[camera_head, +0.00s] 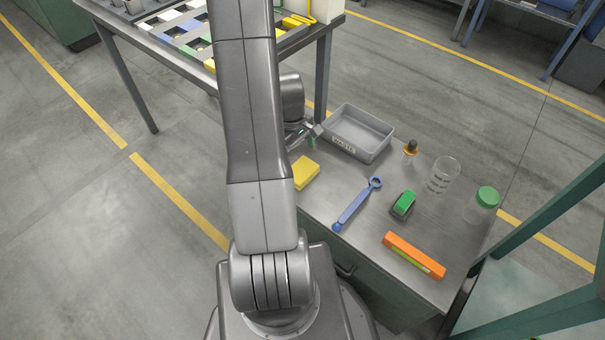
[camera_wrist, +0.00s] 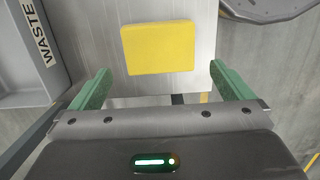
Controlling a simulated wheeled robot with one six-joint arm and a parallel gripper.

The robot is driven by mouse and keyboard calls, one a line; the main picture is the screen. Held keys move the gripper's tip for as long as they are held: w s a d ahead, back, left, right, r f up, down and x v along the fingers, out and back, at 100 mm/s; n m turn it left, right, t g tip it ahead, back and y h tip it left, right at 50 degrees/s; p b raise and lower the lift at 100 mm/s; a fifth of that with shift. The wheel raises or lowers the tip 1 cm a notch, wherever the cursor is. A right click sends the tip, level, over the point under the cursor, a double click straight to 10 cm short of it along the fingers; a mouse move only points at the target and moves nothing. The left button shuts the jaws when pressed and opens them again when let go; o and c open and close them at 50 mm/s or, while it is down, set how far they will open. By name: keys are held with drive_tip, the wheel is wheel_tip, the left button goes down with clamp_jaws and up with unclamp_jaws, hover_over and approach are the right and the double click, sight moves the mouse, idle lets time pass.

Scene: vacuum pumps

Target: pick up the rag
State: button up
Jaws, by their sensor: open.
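A flat yellow rectangle, which looks like the rag (camera_head: 304,173), lies on the metal worktop near its left edge, partly hidden by my arm in the head view. In the wrist view the rag (camera_wrist: 158,48) lies flat, whole and unobstructed. My gripper (camera_wrist: 163,82) is open and empty, its green fingers spread wider than the rag. The rag appears beyond the fingertips, between their lines, and nothing touches it. In the head view my gripper (camera_head: 309,138) is mostly hidden behind my arm, near the rag and the grey bin.
A grey bin (camera_head: 342,145) labelled WASTE stands beside the rag; its wall also shows in the wrist view (camera_wrist: 22,98).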

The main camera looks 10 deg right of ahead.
sight(301, 169)
drive_tip(key=f, duration=0.2)
drive_tip(key=f+b, duration=0.1)
drive_tip(key=f, duration=0.1)
drive_tip(key=s+d+f, duration=0.1)
drive_tip(key=f, duration=0.1)
drive_tip(key=shift+f, duration=0.35)
drive_tip(key=c, duration=0.7)
wheel_tip(301, 169, up, 10)
drive_tip(key=p, duration=0.2)
